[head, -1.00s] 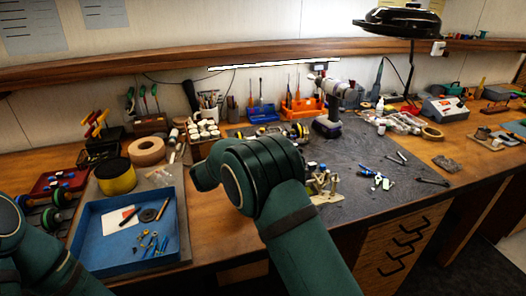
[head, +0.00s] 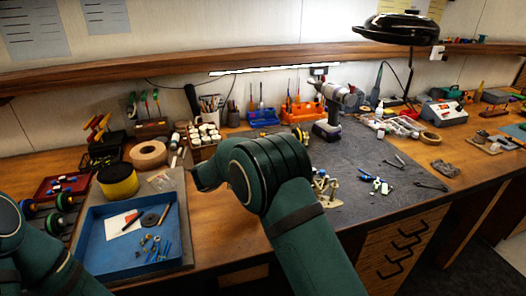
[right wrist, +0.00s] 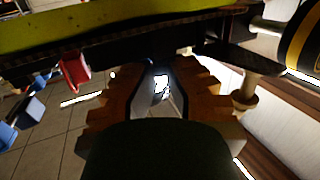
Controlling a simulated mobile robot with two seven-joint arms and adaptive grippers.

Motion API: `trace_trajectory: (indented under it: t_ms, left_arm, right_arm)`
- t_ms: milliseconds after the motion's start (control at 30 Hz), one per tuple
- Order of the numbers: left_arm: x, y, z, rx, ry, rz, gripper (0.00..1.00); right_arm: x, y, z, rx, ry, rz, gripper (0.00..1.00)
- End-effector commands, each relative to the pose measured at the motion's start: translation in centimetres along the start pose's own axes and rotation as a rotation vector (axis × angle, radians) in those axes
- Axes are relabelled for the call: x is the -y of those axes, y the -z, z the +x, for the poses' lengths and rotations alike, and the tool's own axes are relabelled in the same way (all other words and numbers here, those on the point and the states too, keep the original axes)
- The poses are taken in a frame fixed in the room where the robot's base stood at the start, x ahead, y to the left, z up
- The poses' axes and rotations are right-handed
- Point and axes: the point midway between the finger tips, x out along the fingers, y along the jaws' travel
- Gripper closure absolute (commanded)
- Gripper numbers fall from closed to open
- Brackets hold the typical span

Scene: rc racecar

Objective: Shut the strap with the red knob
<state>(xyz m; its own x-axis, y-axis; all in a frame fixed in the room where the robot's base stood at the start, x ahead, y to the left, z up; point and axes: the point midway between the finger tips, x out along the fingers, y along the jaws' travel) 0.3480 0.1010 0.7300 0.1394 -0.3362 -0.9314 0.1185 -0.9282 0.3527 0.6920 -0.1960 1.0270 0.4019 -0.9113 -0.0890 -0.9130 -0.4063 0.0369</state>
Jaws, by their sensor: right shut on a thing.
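In the right wrist view, a long yellow-green piece (right wrist: 110,18) with a dark edge crosses the top. A small red knob-like part (right wrist: 75,68) hangs at the left below it. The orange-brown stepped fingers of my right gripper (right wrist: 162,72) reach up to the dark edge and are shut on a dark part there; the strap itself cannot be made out. The red part is to the left of the fingers, not between them. In the head view my right arm (head: 268,175) hides this gripper and most of the car. My left arm (head: 20,240) shows at the left; its gripper is out of view.
A blue tray (head: 97,258) with small tools stands front left. A yellow-and-black roll (head: 118,182) and a tan tape roll (head: 149,155) are behind it. A drill (head: 330,110) stands behind my arm. The grey mat (head: 390,158) has free room and some tools at right.

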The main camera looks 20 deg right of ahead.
Motion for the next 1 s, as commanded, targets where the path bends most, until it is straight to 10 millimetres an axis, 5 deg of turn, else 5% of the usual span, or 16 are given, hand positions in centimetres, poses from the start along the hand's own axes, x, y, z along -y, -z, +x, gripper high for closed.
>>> trace_trajectory:
  t_ms: [200, 567, 600, 700, 1000]
  left_arm:
    - [-0.8, -0.2, -2.2, 0.009, -0.001, -0.001, 0.54]
    - [-0.8, -0.2, -2.2, 0.012, -0.001, -0.001, 0.54]
    - [-0.8, -0.2, -2.2, 0.012, -0.001, -0.001, 0.54]
    - [-0.8, -0.2, -2.2, 0.012, -0.001, -0.001, 0.54]
    - [-0.8, -0.2, -2.2, 0.011, -0.001, -0.001, 0.54]
  right_arm:
    - [-0.2, 0.2, 0.4, 0.091, 0.002, 0.035, 1.00]
    - [-0.2, -0.1, 0.5, 0.106, 0.003, 0.044, 1.00]
    - [-0.2, -0.1, 0.5, 0.106, 0.003, 0.044, 0.83]
    - [-0.2, -0.1, 0.5, 0.106, 0.004, 0.043, 0.54]
    - [-0.1, -0.1, 0.3, 0.106, 0.006, 0.043, 0.54]
